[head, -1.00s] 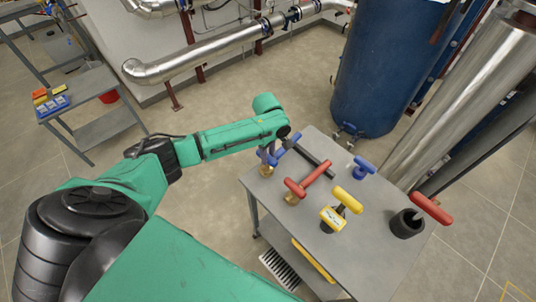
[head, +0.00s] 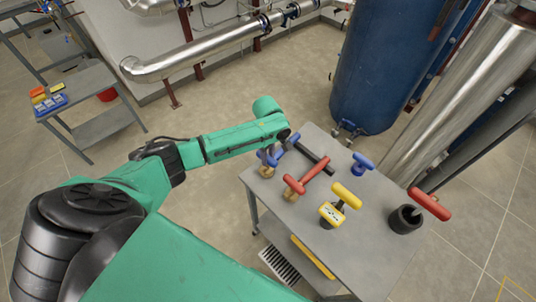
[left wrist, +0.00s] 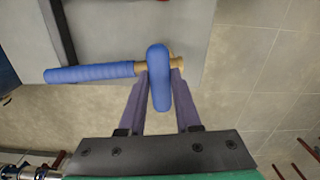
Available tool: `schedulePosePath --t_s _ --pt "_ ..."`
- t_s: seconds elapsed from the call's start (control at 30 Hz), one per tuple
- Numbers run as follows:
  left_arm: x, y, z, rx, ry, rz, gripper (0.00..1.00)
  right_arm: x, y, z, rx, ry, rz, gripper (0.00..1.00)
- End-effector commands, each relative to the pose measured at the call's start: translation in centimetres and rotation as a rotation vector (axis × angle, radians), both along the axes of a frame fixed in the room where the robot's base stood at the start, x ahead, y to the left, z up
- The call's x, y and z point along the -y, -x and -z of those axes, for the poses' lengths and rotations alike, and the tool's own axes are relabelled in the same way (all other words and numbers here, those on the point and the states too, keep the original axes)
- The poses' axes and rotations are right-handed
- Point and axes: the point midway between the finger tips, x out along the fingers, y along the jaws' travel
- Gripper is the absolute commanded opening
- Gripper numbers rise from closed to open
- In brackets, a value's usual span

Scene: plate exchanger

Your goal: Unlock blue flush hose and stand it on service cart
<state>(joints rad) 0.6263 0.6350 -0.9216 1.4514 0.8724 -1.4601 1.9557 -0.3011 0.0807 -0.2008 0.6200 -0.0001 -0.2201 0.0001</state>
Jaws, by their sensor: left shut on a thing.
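The blue flush hose (head: 285,146) is at the cart's far left corner, with a blue ribbed sleeve, a brass fitting and a blue cross handle. In the left wrist view the sleeve (left wrist: 90,73) points left and the blue handle (left wrist: 158,78) lies between my fingers. My left gripper (head: 289,140) is shut on this handle. It partly hides the hose in the head view. The grey service cart (head: 375,260) carries the hose; whether the hose's lower end is fixed to the cart cannot be seen. My right gripper is out of view.
Close by on the cart are a red hose (head: 317,168), a yellow-handled piece (head: 347,196), a blue knob (head: 363,161), a dark bar (head: 313,154) and a black cup (head: 403,220) with a red-handled piece. A blue tank (head: 385,70) and steel pipe stand behind.

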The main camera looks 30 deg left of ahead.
Motion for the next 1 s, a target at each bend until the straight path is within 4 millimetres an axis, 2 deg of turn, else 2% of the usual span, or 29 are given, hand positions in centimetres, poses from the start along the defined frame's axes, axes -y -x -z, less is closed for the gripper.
schedulePosePath --t_s 0.27,0.3,0.37,0.4,0.77,0.87,1.0 --pt "0.0 0.0 0.3 0.002 0.000 0.001 0.00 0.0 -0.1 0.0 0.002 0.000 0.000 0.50" --pt "0.0 0.0 0.3 0.002 0.000 0.001 0.40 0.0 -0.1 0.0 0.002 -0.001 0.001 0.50" --pt "0.0 0.0 0.3 0.002 0.000 0.001 0.62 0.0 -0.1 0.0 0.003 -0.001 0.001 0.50" --pt "0.0 0.0 0.3 0.002 0.000 0.001 0.67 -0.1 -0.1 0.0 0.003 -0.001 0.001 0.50" --pt "0.0 0.0 -0.1 0.001 0.000 0.001 0.67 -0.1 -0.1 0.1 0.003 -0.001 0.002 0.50" --pt "0.0 0.0 -1.6 0.003 0.002 0.002 0.67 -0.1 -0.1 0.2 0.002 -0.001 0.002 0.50" --pt "0.0 -0.1 -5.2 0.007 0.002 0.003 0.67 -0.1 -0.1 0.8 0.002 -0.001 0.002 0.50"
